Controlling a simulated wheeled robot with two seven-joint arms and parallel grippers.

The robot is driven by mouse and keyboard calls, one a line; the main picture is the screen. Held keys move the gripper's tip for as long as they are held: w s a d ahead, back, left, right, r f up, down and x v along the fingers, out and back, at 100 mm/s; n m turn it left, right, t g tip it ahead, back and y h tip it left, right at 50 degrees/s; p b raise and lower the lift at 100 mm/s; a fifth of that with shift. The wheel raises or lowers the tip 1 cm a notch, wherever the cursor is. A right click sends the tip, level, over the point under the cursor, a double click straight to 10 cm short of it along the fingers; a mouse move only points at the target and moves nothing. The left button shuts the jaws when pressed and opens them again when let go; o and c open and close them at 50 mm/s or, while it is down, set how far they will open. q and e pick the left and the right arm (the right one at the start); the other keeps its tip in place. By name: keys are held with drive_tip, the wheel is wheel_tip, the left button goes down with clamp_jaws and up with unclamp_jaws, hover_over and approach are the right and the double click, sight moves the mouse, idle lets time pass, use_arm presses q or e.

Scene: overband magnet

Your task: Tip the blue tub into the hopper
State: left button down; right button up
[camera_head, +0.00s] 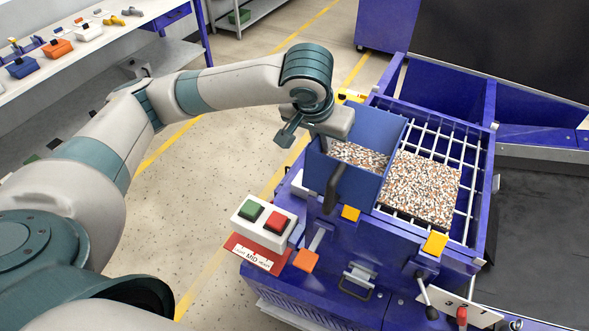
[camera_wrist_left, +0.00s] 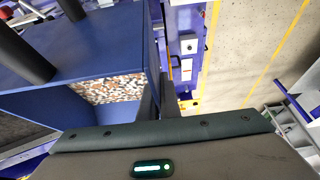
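The blue tub (camera_head: 362,184) stands at the left side of the hopper (camera_head: 480,185), with speckled granules (camera_head: 358,156) inside it. I cannot tell how far it is tilted. A dark handle (camera_head: 335,186) is on its near side. More granules (camera_head: 425,188) lie on the hopper's white grate, right of the tub. My left gripper (camera_head: 318,137) is at the tub's far left rim, its fingertips mostly hidden in the head view. In the left wrist view its fingers (camera_wrist_left: 158,100) are close together at the edge of the tub's wall (camera_wrist_left: 95,40) and appear to pinch it. My right gripper is out of view.
A green and red button box (camera_head: 265,221) stands on the near left of the hopper frame. Orange and yellow blocks, levers and a latch line the front. A dark belt (camera_head: 535,230) lies to the right. A bench with small tubs (camera_head: 60,48) is at the far left.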

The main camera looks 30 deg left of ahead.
sight(373, 158)
use_arm(q)
drive_tip(key=shift+t, duration=0.5)
drive_tip(key=w+d+f, duration=0.2)
drive_tip(key=d, duration=0.1)
drive_tip(key=w+d+f+b, duration=0.1)
drive_tip(key=w+d+f, duration=0.1)
drive_tip(key=w+d, duration=0.1)
drive_tip(key=w+d+f+b, duration=0.1)
drive_tip(key=w+d+f, duration=0.1)
drive_tip(key=d+f, duration=0.1)
drive_tip(key=shift+w+d, duration=0.4)
drive_tip(key=shift+d, duration=0.15)
drive_tip(key=f+b, duration=0.1)
drive_tip(key=w+d+f+b, duration=0.1)
drive_tip(key=f, duration=0.1)
drive_tip(key=d+f+b, duration=0.1)
drive_tip(key=shift+w+f, duration=0.25)
drive_tip(key=shift+f, duration=0.15)
drive_tip(key=shift+w+d+f+b, duration=0.2)
drive_tip(key=shift+f+b, duration=0.1)
drive_tip(key=shift+b, duration=0.1)
drive_tip(key=shift+d, duration=0.1)
drive_tip(key=shift+s+d+r, duration=0.1)
drive_tip(key=shift+s, duration=0.1)
drive_tip(key=shift+w, duration=0.15)
drive_tip(key=shift+r, duration=0.1)
